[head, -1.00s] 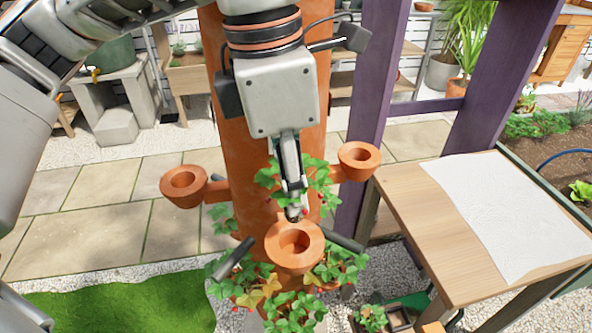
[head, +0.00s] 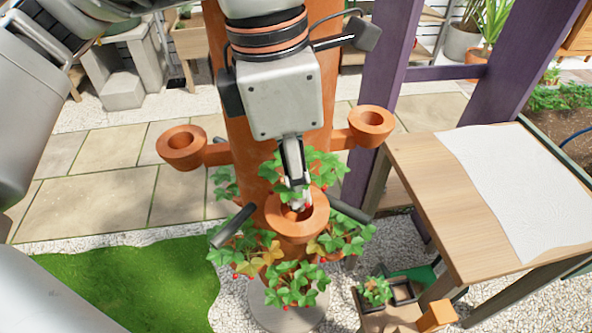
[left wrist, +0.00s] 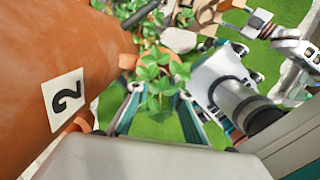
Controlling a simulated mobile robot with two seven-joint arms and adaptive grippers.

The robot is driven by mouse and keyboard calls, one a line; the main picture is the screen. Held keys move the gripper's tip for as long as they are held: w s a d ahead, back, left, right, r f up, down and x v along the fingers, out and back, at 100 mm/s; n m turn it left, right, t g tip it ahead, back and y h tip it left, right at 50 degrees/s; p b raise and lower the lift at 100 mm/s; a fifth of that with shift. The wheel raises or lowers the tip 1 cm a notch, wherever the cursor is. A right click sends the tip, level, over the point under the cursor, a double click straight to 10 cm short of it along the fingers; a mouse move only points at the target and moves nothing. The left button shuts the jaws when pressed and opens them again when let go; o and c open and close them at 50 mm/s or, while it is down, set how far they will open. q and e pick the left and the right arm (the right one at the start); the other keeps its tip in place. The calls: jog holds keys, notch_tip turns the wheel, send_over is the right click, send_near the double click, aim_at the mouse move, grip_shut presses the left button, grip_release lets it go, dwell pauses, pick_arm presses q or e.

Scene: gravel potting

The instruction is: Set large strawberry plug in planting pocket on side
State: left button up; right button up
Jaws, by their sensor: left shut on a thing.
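My left gripper (head: 297,200) points down at the front planting pocket (head: 314,224) of the tall terracotta column (head: 228,160). It is shut on the strawberry plug (head: 322,167), whose green leaves spread around the fingers. The fingertips and the plug's lower end are at the pocket's mouth; the plug's root ball is hidden. In the left wrist view the plug's leaves (left wrist: 153,88) show between the two fingers, with the terracotta pocket rim partly behind them. My right gripper is not in view.
Empty side pockets stick out left (head: 181,147) and right (head: 371,124). Planted strawberries (head: 290,275) hang below the front pocket. A wooden table (head: 433,190) with a white sheet (head: 520,185) stands at right. A crate with a small plant (head: 375,291) is below it.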

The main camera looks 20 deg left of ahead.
pick_arm(q)
jog(key=shift+f+b, duration=0.3)
jog(key=shift+f, duration=0.95)
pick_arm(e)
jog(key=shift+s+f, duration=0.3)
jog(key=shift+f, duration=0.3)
pick_arm(q)
jog(key=o, duration=0.7)
jog(key=o, duration=0.6)
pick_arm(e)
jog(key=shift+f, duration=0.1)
